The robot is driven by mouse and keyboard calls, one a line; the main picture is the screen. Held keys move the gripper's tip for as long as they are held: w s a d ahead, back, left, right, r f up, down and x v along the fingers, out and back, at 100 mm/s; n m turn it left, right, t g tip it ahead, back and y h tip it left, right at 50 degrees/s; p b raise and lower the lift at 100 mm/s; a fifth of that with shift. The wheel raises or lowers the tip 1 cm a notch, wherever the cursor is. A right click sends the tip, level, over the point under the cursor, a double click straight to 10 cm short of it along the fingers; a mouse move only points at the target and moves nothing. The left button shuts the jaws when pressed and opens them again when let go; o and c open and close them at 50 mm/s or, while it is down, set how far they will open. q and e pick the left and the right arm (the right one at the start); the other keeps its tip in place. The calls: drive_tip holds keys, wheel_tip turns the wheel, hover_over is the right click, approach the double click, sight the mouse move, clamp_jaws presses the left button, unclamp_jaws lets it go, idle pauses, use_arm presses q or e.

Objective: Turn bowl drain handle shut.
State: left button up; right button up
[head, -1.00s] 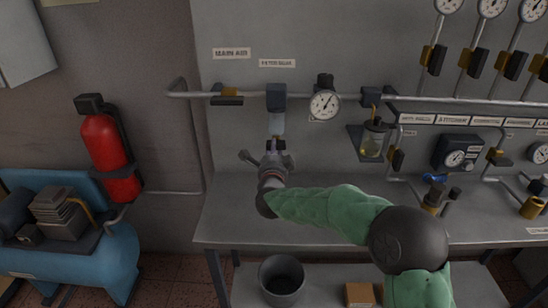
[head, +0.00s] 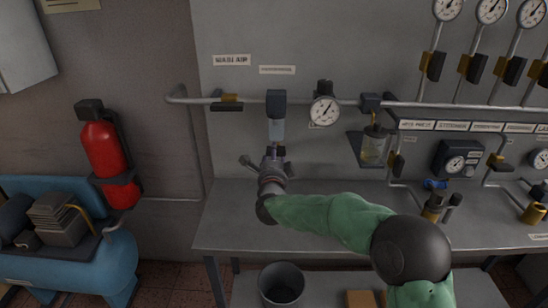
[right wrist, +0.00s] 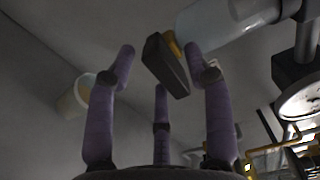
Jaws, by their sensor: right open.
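The filter bowl (head: 276,129) is a clear cup under a dark blue-grey head on the wall pipe. In the right wrist view the pale bowl (right wrist: 212,28) is at the upper right, with a brass valve piece at its end. The black drain handle (right wrist: 165,66) sits at that brass piece and slants from upper left to lower right. My right gripper (head: 272,154) is just below the bowl. In the right wrist view its purple fingers (right wrist: 158,78) are spread and open around the handle's lower end; contact cannot be told. My left gripper is out of view.
A pressure gauge (head: 324,110) hangs right of the bowl, and a main air valve (head: 228,102) is on the pipe at left. An oiler bowl (head: 373,145) is further right. The grey bench (head: 225,231) below is mostly clear at left.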

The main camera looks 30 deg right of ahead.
drive_tip(key=v, duration=1.2)
idle(0.4)
